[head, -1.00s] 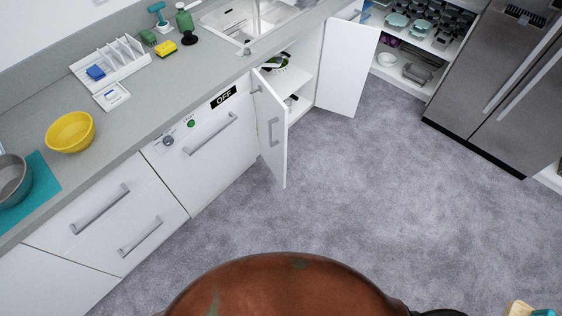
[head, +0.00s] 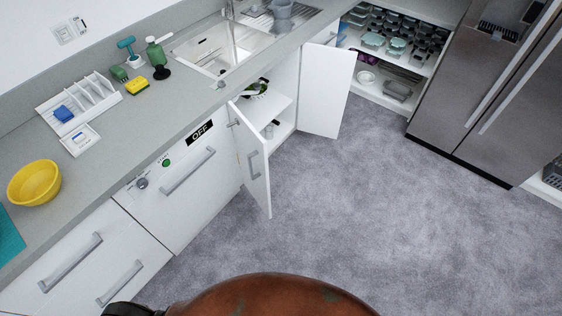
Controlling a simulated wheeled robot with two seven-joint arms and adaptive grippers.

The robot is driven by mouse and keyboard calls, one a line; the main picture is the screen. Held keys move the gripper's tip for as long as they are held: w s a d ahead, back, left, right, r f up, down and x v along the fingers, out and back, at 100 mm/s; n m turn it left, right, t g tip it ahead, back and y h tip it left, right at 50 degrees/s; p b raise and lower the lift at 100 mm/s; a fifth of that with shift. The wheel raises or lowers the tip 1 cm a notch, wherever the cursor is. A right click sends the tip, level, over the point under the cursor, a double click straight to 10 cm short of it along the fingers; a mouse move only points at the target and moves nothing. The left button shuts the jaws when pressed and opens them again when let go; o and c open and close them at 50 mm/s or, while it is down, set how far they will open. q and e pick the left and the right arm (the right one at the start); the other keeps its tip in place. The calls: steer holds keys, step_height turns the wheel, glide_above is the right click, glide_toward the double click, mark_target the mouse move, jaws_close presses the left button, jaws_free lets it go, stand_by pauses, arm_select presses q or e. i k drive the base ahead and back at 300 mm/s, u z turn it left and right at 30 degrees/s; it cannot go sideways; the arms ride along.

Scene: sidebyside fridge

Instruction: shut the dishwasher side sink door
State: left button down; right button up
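The dishwasher side sink door (head: 255,172) is a white door with a grey bar handle. It stands open, swung out from the sink cabinet over the floor, right of the dishwasher (head: 200,192) with the "OFF" label. The other sink door (head: 326,94) is also white and stands wide open on the right. Between them the sink cabinet (head: 276,105) is open, with a dark green item and a small greyish item inside. Neither of my grippers is in view, so their state does not show.
The sink (head: 208,50) is set in the grey counter (head: 150,125) above. A yellow bowl (head: 34,183) and a white rack (head: 80,104) stand on the counter. Open shelves (head: 385,45) and a steel fridge (head: 470,90) are at the right. The carpeted floor (head: 370,200) is clear.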

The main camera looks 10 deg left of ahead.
mark_target(251, 148)
steer(key=i, duration=0.9)
steer(key=u, duration=0.5)
